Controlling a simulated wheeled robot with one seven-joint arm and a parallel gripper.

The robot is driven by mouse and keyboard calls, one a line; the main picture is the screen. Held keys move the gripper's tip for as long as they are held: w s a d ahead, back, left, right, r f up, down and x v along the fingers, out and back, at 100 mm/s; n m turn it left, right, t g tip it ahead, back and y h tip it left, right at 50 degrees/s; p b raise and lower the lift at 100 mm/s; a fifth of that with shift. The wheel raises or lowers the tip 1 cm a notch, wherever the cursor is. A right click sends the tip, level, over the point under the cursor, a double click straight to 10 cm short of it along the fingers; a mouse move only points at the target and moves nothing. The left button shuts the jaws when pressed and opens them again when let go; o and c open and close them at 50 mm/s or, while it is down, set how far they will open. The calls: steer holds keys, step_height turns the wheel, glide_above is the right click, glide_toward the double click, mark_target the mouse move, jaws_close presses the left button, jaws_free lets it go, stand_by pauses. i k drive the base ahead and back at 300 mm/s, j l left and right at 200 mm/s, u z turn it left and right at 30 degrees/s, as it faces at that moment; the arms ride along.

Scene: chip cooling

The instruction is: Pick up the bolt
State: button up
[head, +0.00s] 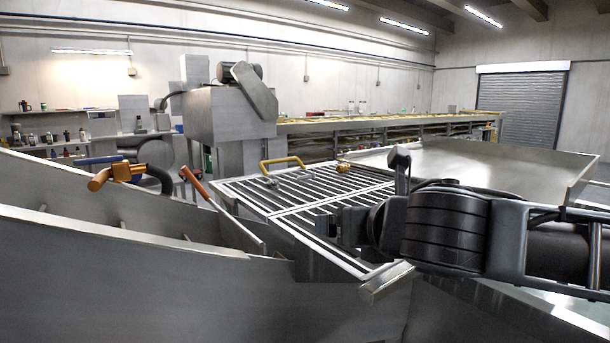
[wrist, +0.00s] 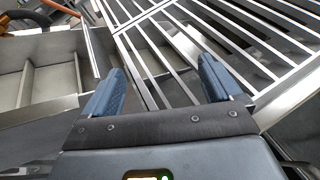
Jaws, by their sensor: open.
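A small brass-coloured piece (head: 343,168) lies at the far edge of the metal grate (head: 277,212) in the head view. It may be the bolt, but it is too small to be sure. I see no bolt in the wrist view. My gripper (wrist: 160,78) is open in the wrist view, with blue fingers apart and only grate bars and gaps beyond them. In the head view my gripper (head: 330,228) is over the near right part of the grate, nearer than the brass piece and apart from it. My arm hides part of the grate.
A yellow handle (head: 281,161) stands on the grate's far side. A sloped metal trough (head: 120,205) with an orange pipe fitting (head: 122,172) and an orange-handled lever (head: 196,184) is at left. A wide metal tray (head: 480,165) lies behind my arm. The grate has open slots.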

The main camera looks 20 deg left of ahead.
mark_target(313, 177)
steer(key=i+j, duration=0.85)
steer(key=i, duration=0.25)
